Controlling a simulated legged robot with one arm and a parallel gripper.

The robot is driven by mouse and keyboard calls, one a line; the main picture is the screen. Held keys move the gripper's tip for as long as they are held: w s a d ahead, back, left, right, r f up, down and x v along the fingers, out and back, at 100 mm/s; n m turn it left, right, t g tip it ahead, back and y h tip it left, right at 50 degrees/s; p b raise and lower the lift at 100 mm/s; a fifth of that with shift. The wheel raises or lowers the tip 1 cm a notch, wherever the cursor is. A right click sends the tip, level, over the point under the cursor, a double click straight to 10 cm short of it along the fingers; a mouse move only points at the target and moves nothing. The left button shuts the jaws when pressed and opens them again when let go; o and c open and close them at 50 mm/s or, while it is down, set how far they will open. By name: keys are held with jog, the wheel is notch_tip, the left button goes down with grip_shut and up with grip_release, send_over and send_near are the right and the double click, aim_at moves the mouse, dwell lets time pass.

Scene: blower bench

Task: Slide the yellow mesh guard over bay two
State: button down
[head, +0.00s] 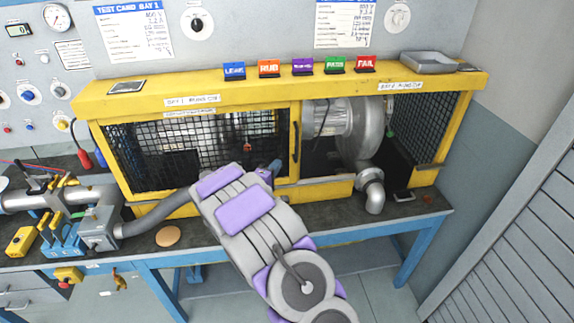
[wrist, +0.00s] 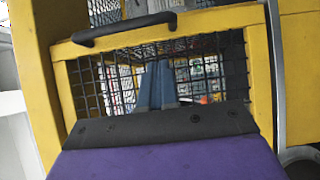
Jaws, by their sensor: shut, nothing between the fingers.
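The yellow mesh guard (head: 294,160) is a yellow frame with black mesh across the left bay of the yellow enclosure. Its black upright handle is on the right edge, near the middle of the enclosure; the handle (wrist: 125,30) also shows at the top of the wrist view. Bay two, on the right, is open at the front and shows a grey blower (head: 362,130). My gripper (head: 274,168) is low in front of the guard, just left of the handle and apart from it. Its blue-grey fingers (wrist: 156,86) are together and empty. My arm hides the guard's lower edge.
An elbow pipe (head: 373,190) sticks out at the front of bay two. Coloured signs (head: 302,66) and a grey tray (head: 428,62) stand on top of the enclosure. A hose (head: 155,212) and a round tan disc (head: 168,236) are at the left on the bench.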

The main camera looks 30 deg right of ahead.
jog(key=d+b, duration=0.1)
jog(key=d, duration=0.4)
jog(key=shift+s, duration=0.1)
jog(key=shift+a, duration=0.1)
